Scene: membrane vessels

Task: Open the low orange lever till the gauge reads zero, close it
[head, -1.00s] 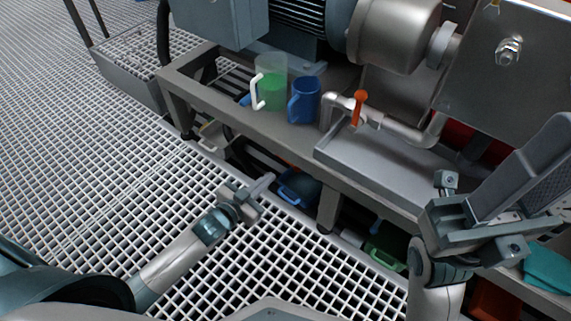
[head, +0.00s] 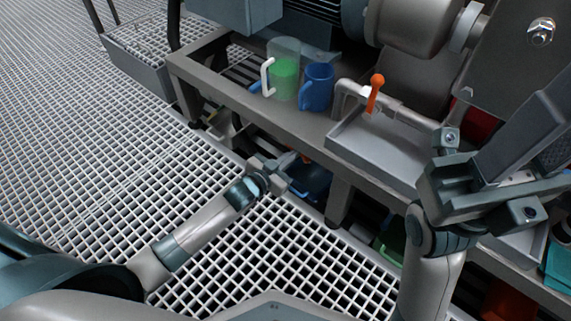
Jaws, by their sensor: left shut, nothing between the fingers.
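The orange lever (head: 376,92) stands roughly upright on a grey pipe (head: 350,90), above a shallow metal tray (head: 378,152) on the bench. My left gripper (head: 287,176) is shut and empty. It is low in front of the bench, left of the lever and well apart from it. My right gripper (head: 490,183) is at the right, in front of the bench. A dark grey flat piece (head: 525,125) rises at its fingers; I cannot tell whether they grip it. No gauge face can be made out.
A clear jug with green contents (head: 285,80) and a blue mug (head: 318,88) stand on the bench (head: 240,95) left of the pipe. Blue and green items sit below in shadow. Machinery hangs over the back. The grating floor (head: 100,170) at left is clear.

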